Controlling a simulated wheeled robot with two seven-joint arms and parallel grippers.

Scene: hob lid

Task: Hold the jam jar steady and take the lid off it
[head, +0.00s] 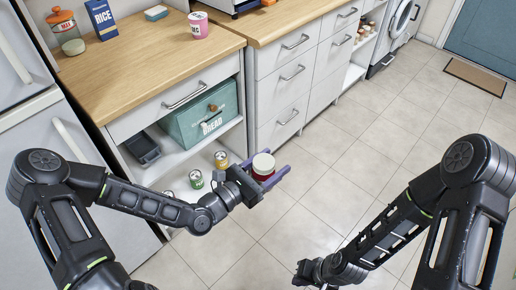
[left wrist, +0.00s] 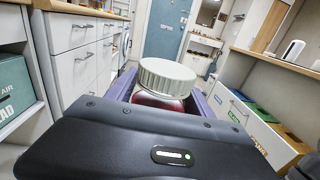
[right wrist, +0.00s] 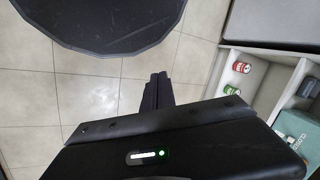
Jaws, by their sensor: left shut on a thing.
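The jam jar (head: 264,176) has a red body and a pale, ribbed lid (head: 263,161) on top. My left gripper (head: 270,172) is shut on the jar's body and holds it upright in the air, in front of the counter's open shelves. In the left wrist view the lid (left wrist: 167,76) stands above the fingers, and the red jar body (left wrist: 158,102) shows below it between them. My right gripper (head: 303,276) is low at the bottom of the head view, apart from the jar. In the right wrist view its fingers (right wrist: 158,90) are together and empty.
A wooden counter (head: 140,70) carries a jar, a rice box (head: 102,18) and a pink cup (head: 198,25). Below are a teal bread bin (head: 203,115) and several cans, including a green one (head: 196,179). The tiled floor (head: 340,160) to the right is clear.

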